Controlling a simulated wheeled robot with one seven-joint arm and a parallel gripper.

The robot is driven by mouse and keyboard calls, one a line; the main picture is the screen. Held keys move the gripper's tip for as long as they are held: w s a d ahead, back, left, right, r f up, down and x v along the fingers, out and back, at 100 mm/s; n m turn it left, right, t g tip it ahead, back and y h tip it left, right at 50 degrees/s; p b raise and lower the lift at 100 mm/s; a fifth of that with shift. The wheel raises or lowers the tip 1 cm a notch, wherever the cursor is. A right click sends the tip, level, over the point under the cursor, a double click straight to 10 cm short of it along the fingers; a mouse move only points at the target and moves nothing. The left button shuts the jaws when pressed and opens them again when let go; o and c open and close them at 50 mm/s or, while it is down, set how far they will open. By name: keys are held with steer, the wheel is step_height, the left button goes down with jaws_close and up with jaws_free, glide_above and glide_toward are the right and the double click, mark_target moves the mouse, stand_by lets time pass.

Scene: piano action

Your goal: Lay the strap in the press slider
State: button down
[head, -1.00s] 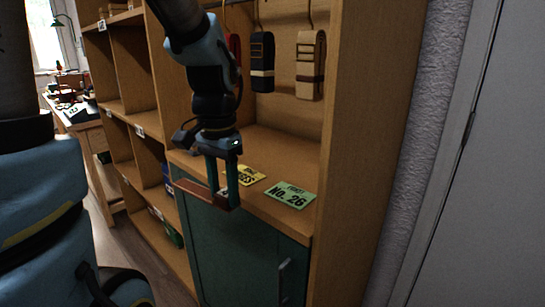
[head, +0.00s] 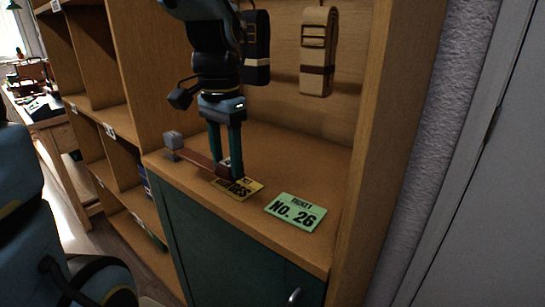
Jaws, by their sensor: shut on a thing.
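My gripper (head: 225,162) points down over the wooden shelf top, shut on a long, flat reddish-brown strip (head: 197,158). The strip reaches left from the fingers, low over the shelf or touching it; I cannot tell which. A small grey block (head: 173,140) shows at its left end; I cannot tell whether it is joined to the strip. A navy strap (head: 257,50) and a beige strap (head: 317,55) with a brown band hang in the cupboard. I cannot make out a press slider, nor whether the strip is the task's strap.
A yellow card (head: 238,189) lies beside the fingertips. A green card (head: 296,212) reading "No. 26" lies to the right on the shelf top (head: 295,150). A wooden side panel (head: 385,120) bounds the shelf on the right. Green doors (head: 215,240) are below.

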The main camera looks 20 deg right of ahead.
steer(key=w+d+p, duration=0.1)
steer(key=w+d, duration=0.1)
steer(key=d, duration=0.2)
steer(key=w+d+f+p, duration=0.1)
steer(key=w+d, duration=0.1)
steer(key=d, duration=0.2)
steer(key=w+d+f+p, duration=0.1)
steer(key=w+d, duration=0.2)
steer(key=d, duration=0.1)
steer(key=shift+d, duration=0.4)
step_height(320, 180, down, 4)
steer(key=shift+r+p, duration=0.1)
steer(key=shift+p, duration=0.55)
steer(key=shift+w+d+f+p, duration=0.15)
steer(key=shift+f+p, duration=0.15)
steer(key=shift+f, duration=0.3)
steer(key=shift+f, duration=0.15)
steer(key=shift+c, duration=1.7)
jaws_free()
